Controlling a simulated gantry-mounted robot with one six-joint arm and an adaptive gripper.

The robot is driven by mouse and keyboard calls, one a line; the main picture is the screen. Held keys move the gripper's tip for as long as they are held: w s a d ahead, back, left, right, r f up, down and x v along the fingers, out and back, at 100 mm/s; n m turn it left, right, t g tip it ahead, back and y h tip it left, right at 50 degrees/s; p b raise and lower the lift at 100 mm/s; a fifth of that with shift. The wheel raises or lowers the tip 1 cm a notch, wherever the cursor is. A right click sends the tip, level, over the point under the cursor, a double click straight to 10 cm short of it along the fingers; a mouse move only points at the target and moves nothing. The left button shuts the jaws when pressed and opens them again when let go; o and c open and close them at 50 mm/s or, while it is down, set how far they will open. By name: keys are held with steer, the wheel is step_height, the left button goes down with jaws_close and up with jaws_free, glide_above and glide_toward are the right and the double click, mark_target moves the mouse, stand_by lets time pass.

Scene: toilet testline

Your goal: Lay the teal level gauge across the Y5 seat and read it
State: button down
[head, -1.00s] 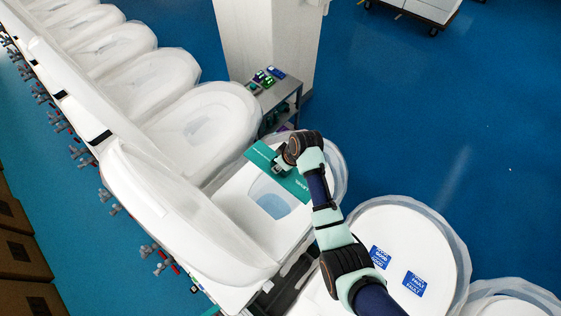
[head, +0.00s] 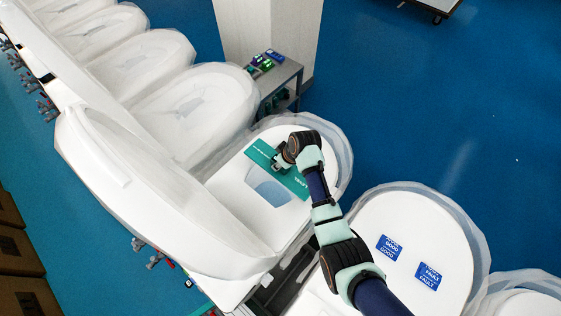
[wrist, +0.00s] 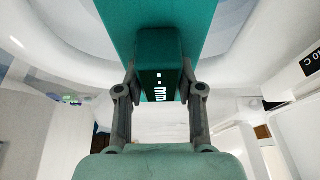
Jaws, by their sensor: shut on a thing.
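The teal level gauge (head: 291,183) is a flat bar lying over the bowl opening of a white toilet seat (head: 233,190); whether it touches the seat all along cannot be told. In the wrist view the gauge (wrist: 213,8) has a raised teal block with a small white display (wrist: 160,90). The display marks look like "-.-" and some bars, not clearly legible. My gripper (head: 281,163) is shut on that block, one finger on each side. My wrist hides part of the gauge in the head view. The Y5 label is not readable.
A white round top at the right carries a blue GOOD card (head: 389,248) and a blue FAULT card (head: 428,276). More wrapped toilets (head: 195,105) stand in a row up left. A grey cart (head: 283,82) with small devices stands beside a white pillar (head: 268,35).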

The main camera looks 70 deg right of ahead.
steer(key=shift+f+b, duration=0.35)
steer(key=shift+f, duration=0.45)
steer(key=shift+f+b, duration=0.55)
steer(key=shift+f, duration=0.2)
steer(key=c, duration=0.7)
jaws_free()
steer(key=shift+o, duration=0.2)
steer(key=v, duration=1.2)
